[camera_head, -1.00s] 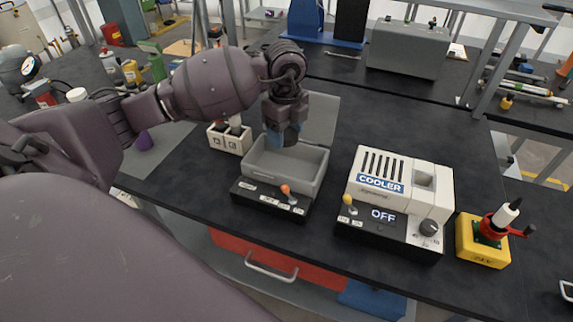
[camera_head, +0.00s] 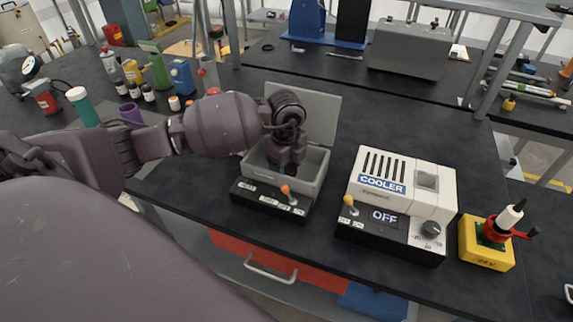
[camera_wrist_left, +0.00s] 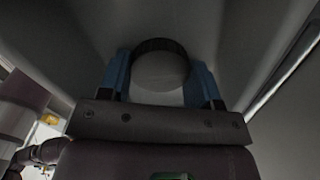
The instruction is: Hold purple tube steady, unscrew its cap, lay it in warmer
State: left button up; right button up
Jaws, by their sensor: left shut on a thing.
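The warmer (camera_head: 314,172) is a grey open box with its lid raised, on a black base with an orange-knobbed lever. My left gripper (camera_head: 284,167) reaches down into it; its fingertips are hard to make out in the head view. In the left wrist view its blue fingers are shut on a round, dark-rimmed thing, seemingly the cap (camera_wrist_left: 160,72), between the box's grey walls. Whether it touches the floor cannot be told. The purple tube (camera_head: 131,111) stands at the left behind my arm, its lower part hidden. My right gripper is not in view.
A white cooler (camera_head: 405,177) reading OFF stands right of the warmer. A yellow-based device (camera_head: 486,243) with a red handle is farther right. Bottles and a teal-bodied tube (camera_head: 82,106) stand at the left. The bench behind the cooler is clear.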

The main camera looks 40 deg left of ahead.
aim_at(286, 168)
pick_arm(q)
jog(key=shift+f, duration=0.1)
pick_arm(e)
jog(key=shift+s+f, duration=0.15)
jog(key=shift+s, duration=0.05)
pick_arm(q)
jog(key=o, duration=0.7)
jog(key=shift+o, duration=0.2)
jog(key=shift+r, duration=0.4)
notch_tip(286, 168, up, 12)
jog(key=shift+f+p, duration=0.25)
jog(key=shift+p, duration=0.1)
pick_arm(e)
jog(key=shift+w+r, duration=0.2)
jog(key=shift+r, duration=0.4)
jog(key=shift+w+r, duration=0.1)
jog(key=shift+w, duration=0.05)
